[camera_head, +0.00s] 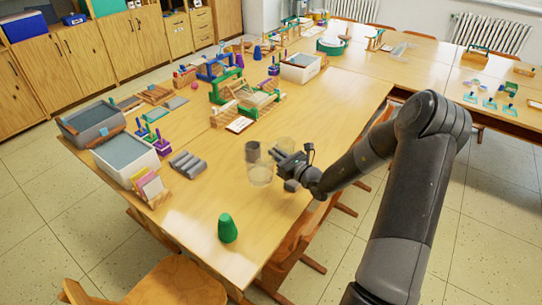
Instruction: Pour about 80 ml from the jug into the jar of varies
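My gripper (281,160) is low over the right side of the near wooden table, reaching in from the right. A clear, round vessel (260,176) stands just left of it and below it in the picture. A second clear vessel (286,144) shows just beyond the gripper. A small dark grey cup-like vessel (252,151) is behind the first clear one and partly overlaps it. I cannot tell which of these is the jug and which the jar, nor see any liquid level. The fingers are too small and dark to tell whether they hold anything.
Grey rolls (187,164), bins (125,155) and a card holder (149,187) fill the left end. A green wooden loom (248,97) stands farther back. The table (205,208) is bare around the cone.

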